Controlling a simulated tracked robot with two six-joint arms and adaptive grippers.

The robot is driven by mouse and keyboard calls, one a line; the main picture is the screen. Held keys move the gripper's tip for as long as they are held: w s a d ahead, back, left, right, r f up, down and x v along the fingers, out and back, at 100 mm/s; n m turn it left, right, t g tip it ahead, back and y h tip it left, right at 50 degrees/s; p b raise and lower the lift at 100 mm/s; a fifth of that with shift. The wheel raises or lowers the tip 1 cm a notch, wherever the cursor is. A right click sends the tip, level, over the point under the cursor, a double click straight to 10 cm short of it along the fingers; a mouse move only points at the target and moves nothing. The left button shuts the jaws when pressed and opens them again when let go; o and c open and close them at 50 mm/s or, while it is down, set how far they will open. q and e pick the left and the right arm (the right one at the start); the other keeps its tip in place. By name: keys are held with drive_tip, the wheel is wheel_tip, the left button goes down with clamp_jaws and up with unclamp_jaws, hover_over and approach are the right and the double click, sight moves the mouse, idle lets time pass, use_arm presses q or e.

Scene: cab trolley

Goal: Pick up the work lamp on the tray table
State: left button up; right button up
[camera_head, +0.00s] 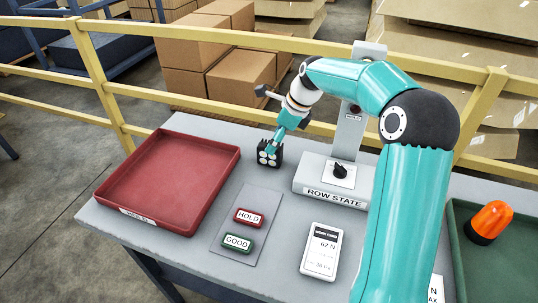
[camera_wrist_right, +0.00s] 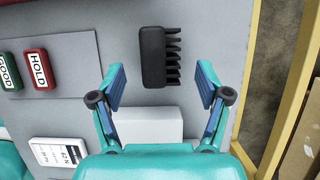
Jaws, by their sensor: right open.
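The work lamp (camera_head: 268,155) appears to be the small black block with round pale discs on its front. It stands on the grey table near its back edge. In the right wrist view the lamp (camera_wrist_right: 153,57) shows from above as a black body with several fins on its right side. My right gripper (camera_head: 275,143) is at the lamp, its fingers partly covering the lamp's top in the head view. In the wrist view this gripper (camera_wrist_right: 162,80) is open and empty, with the lamp just ahead of and between the fingertips, nearer the left one. My left gripper is not in view.
A red tray (camera_head: 130,205) lies left, with a plate of HOLD (camera_head: 249,217) and GOOD (camera_head: 237,243) buttons beside it. The ROW STATE stand (camera_head: 310,181) is right of the lamp. A meter (camera_head: 321,250) lies in front. An orange beacon (camera_head: 490,222) stands in a green tray (camera_head: 458,260).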

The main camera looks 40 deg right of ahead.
drive_tip(key=shift+x, duration=3.3)
drive_tip(key=shift+w, duration=0.15)
drive_tip(key=shift+c, duration=0.2)
drive_tip(key=c, duration=1.3)
clamp_jaws()
drive_tip(key=shift+r, duration=0.2)
